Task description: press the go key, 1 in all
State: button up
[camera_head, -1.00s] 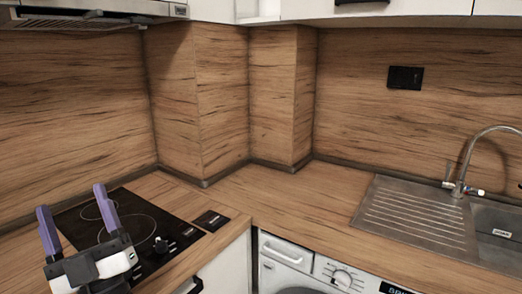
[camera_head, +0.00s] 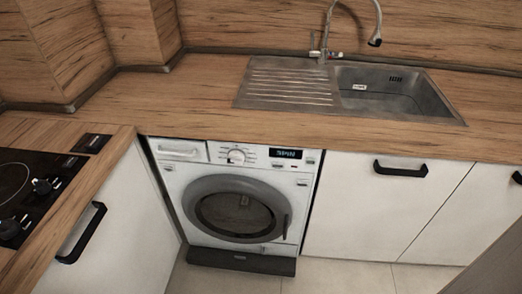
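The white washing machine (camera_head: 170,172) stands under the counter in the middle of the view. Its control strip has a round dial (camera_head: 236,156), a dark display (camera_head: 285,154) that seems to read "SPIN", and small marks or keys near the display and at the right end. They are too small to read, so I cannot tell which is the go key. The round door (camera_head: 200,183) looks shut. My gripper is not in view.
The cooktop (camera_head: 30,195) with knobs is at the left, above a cabinet with a black handle (camera_head: 82,232). A metal sink (camera_head: 385,90) with a tap is behind. White cabinets (camera_head: 345,205) are to the right. Tiled floor (camera_head: 335,278) shows in front. A wooden-looking panel (camera_head: 495,272) fills the bottom right corner.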

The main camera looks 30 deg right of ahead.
aim_at(310, 161)
jog(key=z, duration=1.1)
